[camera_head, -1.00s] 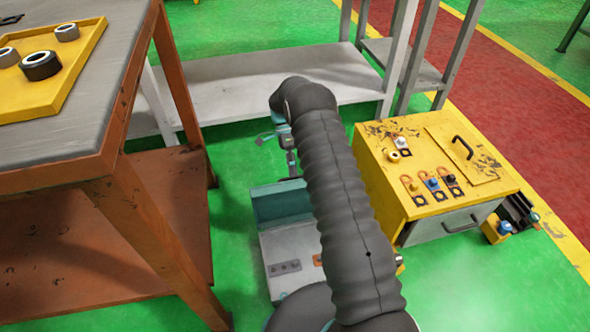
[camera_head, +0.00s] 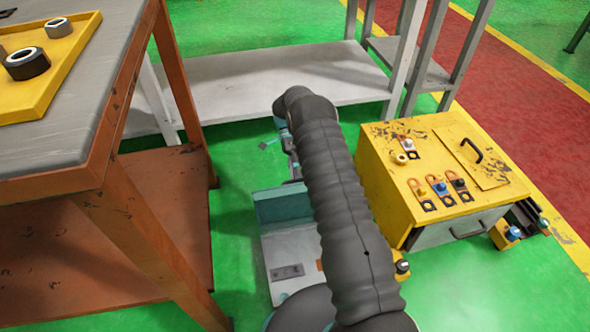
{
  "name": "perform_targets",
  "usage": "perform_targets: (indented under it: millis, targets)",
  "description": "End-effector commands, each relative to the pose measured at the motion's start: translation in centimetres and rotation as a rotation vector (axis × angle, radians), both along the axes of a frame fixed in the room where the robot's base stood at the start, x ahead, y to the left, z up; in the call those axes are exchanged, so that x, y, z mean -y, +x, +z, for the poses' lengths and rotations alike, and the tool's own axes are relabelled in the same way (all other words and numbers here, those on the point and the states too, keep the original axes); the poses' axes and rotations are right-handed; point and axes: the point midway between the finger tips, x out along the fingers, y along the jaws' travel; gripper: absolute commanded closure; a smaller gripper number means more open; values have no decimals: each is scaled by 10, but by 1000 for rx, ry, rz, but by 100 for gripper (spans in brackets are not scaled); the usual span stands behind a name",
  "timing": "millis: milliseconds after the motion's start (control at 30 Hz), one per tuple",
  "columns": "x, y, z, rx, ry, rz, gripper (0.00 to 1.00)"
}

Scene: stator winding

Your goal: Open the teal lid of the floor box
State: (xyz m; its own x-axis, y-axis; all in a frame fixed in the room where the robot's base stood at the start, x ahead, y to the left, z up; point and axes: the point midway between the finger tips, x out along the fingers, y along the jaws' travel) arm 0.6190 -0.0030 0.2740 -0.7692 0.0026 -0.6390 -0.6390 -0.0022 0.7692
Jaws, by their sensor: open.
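The floor box (camera_head: 291,240) is a pale grey box on the green floor, largely covered on its right by my arm. A teal panel (camera_head: 280,206), which looks like its lid, stands along the box's far side; I cannot tell how far it is open. My gripper (camera_head: 289,150) is mostly hidden behind my dark ribbed arm.
A yellow cabinet (camera_head: 472,171) with a black handle and small parts on top stands to the right. An orange-brown workbench (camera_head: 125,215) with a yellow tray (camera_head: 70,60) is close on the left. A pale low shelf (camera_head: 240,88) lies behind. Green floor is clear between.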

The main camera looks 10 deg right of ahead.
Motion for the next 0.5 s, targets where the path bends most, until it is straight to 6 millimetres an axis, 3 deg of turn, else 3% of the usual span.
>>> perform_targets:
  millis: [500]
  targets:
    - [-2, 0, -3, 2, 0, 3, 61]
